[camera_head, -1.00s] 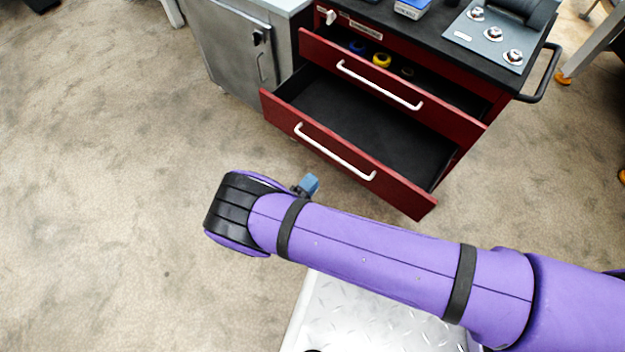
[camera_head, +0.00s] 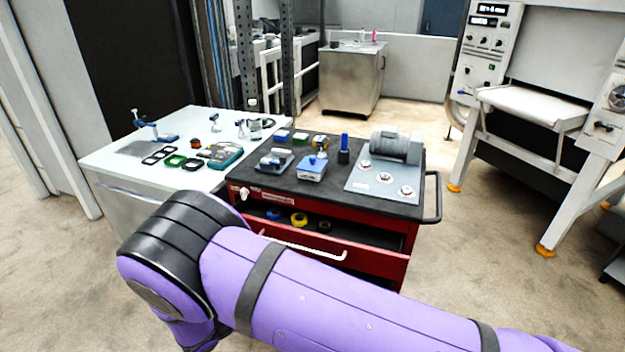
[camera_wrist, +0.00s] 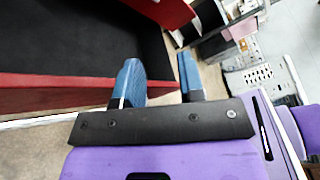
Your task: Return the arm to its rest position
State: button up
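My arm (camera_head: 330,300) stretches across the lower part of the head view, bent at a black-banded joint (camera_head: 180,235) at the left. It hides part of the red cart's front. My gripper (camera_wrist: 160,80) shows in the wrist view with two blue fingers apart and nothing between them. The fingers are over an open black-lined drawer edge and floor. The gripper itself is out of sight in the head view.
The red tool cart (camera_head: 300,205) has an open drawer (camera_head: 300,240) holding yellow and blue rings. Several tools lie on its black top. A white workbench (camera_head: 110,160) adjoins it at the left. A white machine (camera_head: 530,105) stands at the right, with bare floor (camera_head: 510,260) in front.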

jog(key=w+d+r+m+g+y, duration=0.15)
jog(key=d+r+m+g, duration=0.25)
jog(key=d+r+m, duration=0.55)
jog(key=w+d+r+m+g+y, duration=0.1)
jog(key=d+r+m+g+y, duration=0.2)
jog(key=d+r, duration=0.65)
jog(key=w+d+r+m+g+y, duration=0.15)
jog(key=d+r+m+g, duration=0.4)
jog(key=r, duration=0.85)
jog(key=s+d+r+m+t+y, duration=0.3)
jog(key=s+d+r+m+y, duration=0.1)
jog(key=s+d+r+m, duration=0.65)
jog(key=s+d+r+m+t+y, duration=0.2)
jog(key=s+d+m, duration=0.4)
jog(key=s+m, duration=0.3)
jog(key=s+r+t, duration=0.1)
jog(key=s+t, duration=0.1)
jog(key=shift+s+d+m+y, duration=0.3)
jog(key=shift+d+m, duration=0.05)
